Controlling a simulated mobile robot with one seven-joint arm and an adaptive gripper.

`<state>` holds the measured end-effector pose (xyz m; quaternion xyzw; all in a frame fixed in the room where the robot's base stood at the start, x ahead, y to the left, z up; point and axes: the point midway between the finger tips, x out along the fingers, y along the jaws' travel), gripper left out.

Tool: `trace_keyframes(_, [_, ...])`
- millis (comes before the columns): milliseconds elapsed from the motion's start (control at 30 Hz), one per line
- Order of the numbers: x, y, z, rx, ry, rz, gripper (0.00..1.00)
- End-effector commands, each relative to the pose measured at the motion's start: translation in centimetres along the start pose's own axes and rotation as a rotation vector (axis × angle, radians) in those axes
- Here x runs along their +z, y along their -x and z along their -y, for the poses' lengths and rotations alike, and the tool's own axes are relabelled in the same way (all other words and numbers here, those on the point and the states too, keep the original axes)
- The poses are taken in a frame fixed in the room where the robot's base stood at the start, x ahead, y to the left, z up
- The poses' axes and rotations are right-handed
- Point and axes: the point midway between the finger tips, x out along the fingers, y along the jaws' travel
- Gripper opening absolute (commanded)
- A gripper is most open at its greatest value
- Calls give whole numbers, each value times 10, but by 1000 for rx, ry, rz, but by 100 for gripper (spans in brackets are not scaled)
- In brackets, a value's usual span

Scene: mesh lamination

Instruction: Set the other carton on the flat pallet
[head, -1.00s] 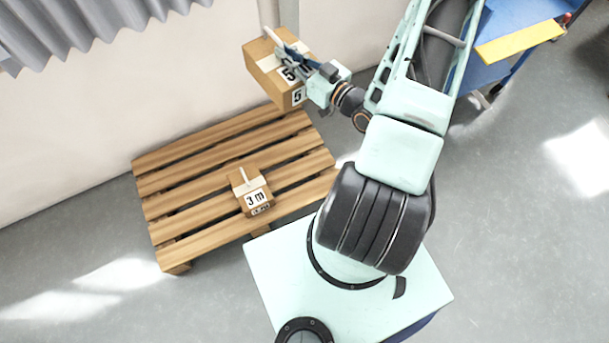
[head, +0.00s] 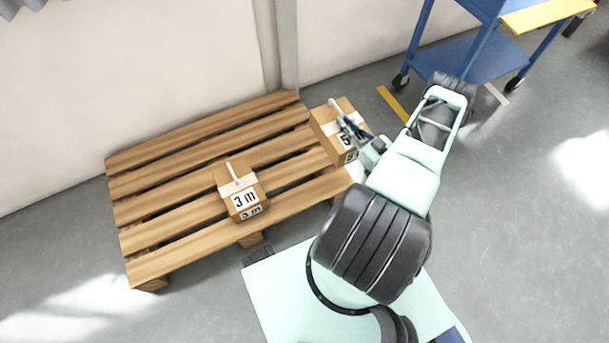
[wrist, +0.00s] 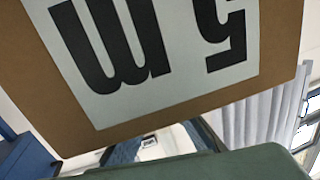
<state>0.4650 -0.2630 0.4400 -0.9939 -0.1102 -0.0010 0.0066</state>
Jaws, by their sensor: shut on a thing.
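A small cardboard carton marked "3 m" (head: 240,198) sits on the flat wooden pallet (head: 160,205), near its front middle. My gripper (head: 352,128) is shut on the larger carton marked "5 m" (head: 328,124), at the right end of the pallet. I cannot tell whether the "5 m" carton hangs just above the pallet's right edge or touches it. In the wrist view the "5 m" carton (wrist: 270,95) fills most of the picture, close to the camera, and its label shows upside down. The gripper's fingers are mostly hidden in the head view.
A blue cart (head: 470,60) with a yellow edge stands at the back right. A pale wall (head: 120,80) runs behind the pallet. The left and back slats of the pallet are bare. Grey floor (head: 530,230) is clear at the right.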

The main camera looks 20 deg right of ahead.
Motion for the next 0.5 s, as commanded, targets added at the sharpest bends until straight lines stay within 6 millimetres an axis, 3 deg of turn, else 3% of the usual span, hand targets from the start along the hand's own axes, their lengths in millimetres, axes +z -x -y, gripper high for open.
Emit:
trace_keyframes(33, [24,5,-2,0,1,-3,0])
trace_keyframes(133, [44,13,-4,0,2,-1,0])
trace_keyframes(333, [62,16,-1,-3,-1,0,0])
trace_keyframes(500, [78,-4,24,-6,-4,1,0])
